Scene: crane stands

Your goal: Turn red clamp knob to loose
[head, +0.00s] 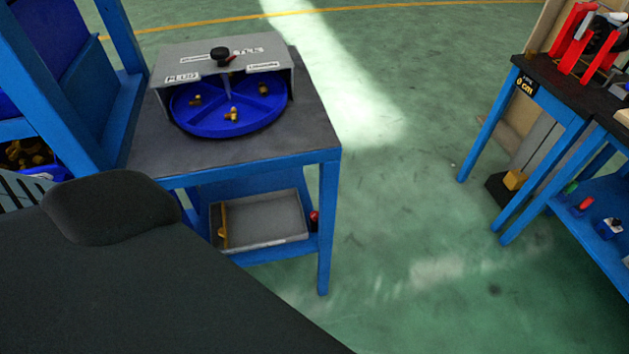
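No knob can be clearly made out as the red clamp knob. A black knob (220,53) with a small red part beside it sits on top of a grey housing (180,52) with white labels, whose text is too small to read surely. A red frame (572,38) with dark parts stands on the right-hand table, cut off by the picture's edge; whether it carries the clamp knob I cannot tell. Neither of my grippers is in view.
The housing and a blue round tray (205,122) with several brass pieces stand on a dark-topped blue table (310,140). A grey bin (265,241) is on its lower shelf. Open green floor (400,200) lies between the tables. A blue rack (120,95) stands left.

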